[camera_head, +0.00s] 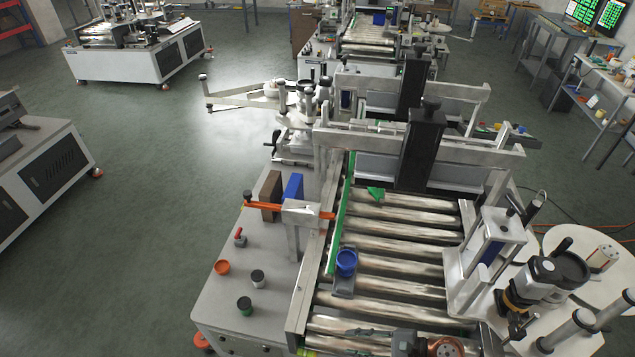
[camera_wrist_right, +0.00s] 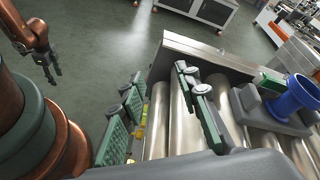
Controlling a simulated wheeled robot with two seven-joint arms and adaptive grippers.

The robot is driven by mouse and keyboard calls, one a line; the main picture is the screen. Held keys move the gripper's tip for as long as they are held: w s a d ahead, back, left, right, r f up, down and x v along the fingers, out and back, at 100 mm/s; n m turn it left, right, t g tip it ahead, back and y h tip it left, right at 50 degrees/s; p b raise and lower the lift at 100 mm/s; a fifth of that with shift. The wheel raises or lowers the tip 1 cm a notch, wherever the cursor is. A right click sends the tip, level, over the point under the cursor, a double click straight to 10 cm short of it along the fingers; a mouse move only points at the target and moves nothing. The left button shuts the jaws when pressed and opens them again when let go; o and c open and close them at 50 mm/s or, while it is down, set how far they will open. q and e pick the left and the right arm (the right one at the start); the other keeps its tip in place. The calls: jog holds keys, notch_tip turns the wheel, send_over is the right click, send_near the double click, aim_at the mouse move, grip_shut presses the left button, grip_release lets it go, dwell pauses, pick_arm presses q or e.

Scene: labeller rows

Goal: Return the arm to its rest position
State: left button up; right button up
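My right gripper (camera_head: 372,341) is low at the bottom edge of the head view, over the near rollers, and mostly cut off by the frame. In the right wrist view its two green-padded fingers (camera_wrist_right: 160,125) stand wide apart with only rollers showing between them. A blue cup (camera_head: 346,262) sits on a grey block on the conveyor, apart from the gripper; it also shows at the right of the wrist view (camera_wrist_right: 296,96). My left gripper (camera_wrist_right: 48,65) hangs at the upper left of the wrist view, too small to read its fingers. The head view does not show it.
The roller conveyor (camera_head: 405,232) runs away from me under a metal frame (camera_head: 470,152). A labelling unit (camera_head: 490,250) and a round white table (camera_head: 575,240) stand at right. Open floor lies left.

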jog(key=s+d+f+n+h, duration=0.3)
jog(key=d+f+n+h, duration=0.1)
jog(key=d+n, duration=0.15)
jog(key=s+d+f+n+h, duration=0.3)
jog(key=d+n+h, duration=0.1)
jog(key=d, duration=0.2)
jog(key=s+d+r+n+h, duration=0.1)
jog(key=s+d+n+h, duration=0.2)
jog(key=d, duration=0.4)
jog(key=s+d+r+n+h, duration=0.2)
jog(key=s+d+h, duration=0.15)
jog(key=d, duration=0.25)
notch_tip(320, 180, down, 34)
jog(key=s+a+g+b, duration=0.1)
jog(key=s+b, duration=0.2)
jog(key=s+f+n+g+b, duration=0.1)
jog(key=s+f, duration=1.7)
jog(key=shift+s+a+f+g+y+b, duration=0.25)
jog(key=shift+f+g+y+b, duration=0.1)
jog(key=shift+y, duration=0.1)
